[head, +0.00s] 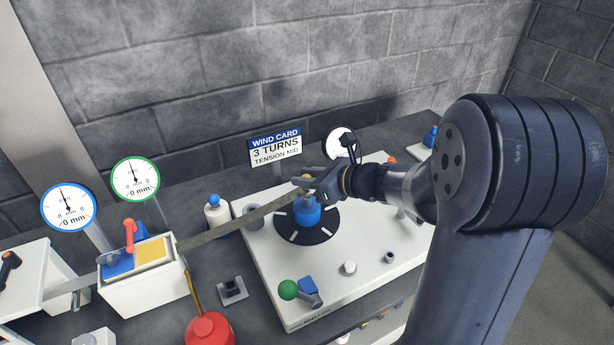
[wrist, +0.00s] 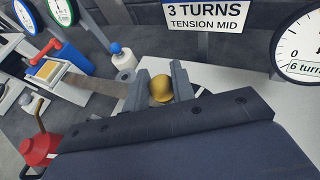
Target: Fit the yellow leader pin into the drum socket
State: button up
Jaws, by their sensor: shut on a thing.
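The yellow leader pin (wrist: 161,88) shows as a rounded gold knob between the two grey fingers of my gripper (wrist: 160,86) in the wrist view. In the head view my gripper (head: 311,186) is shut on the pin, over the drum's blue hub (head: 307,214). The hub stands in the middle of a black disc (head: 318,234) with white marks. A grey-brown strip (head: 236,226) runs from the feed box at the left to the pin. The drum socket and the pin's lower end are hidden, so I cannot tell whether they touch.
The white rack plate (head: 280,292) carries a green-knobbed lever (head: 288,290) and small posts. The feed box (head: 150,285) with a red lever, two gauges (head: 135,180), and a red oil can (head: 208,328) are left. A "3 TURNS" card (head: 276,147) stands behind the drum.

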jog(key=shift+f+b, duration=0.85)
jog(key=shift+f, duration=0.15)
jog(key=o, duration=1.1)
jog(key=shift+c, duration=0.2)
jog(key=v, duration=1.1)
jog(key=shift+w+a, duration=0.1)
jog(key=shift+a, duration=0.1)
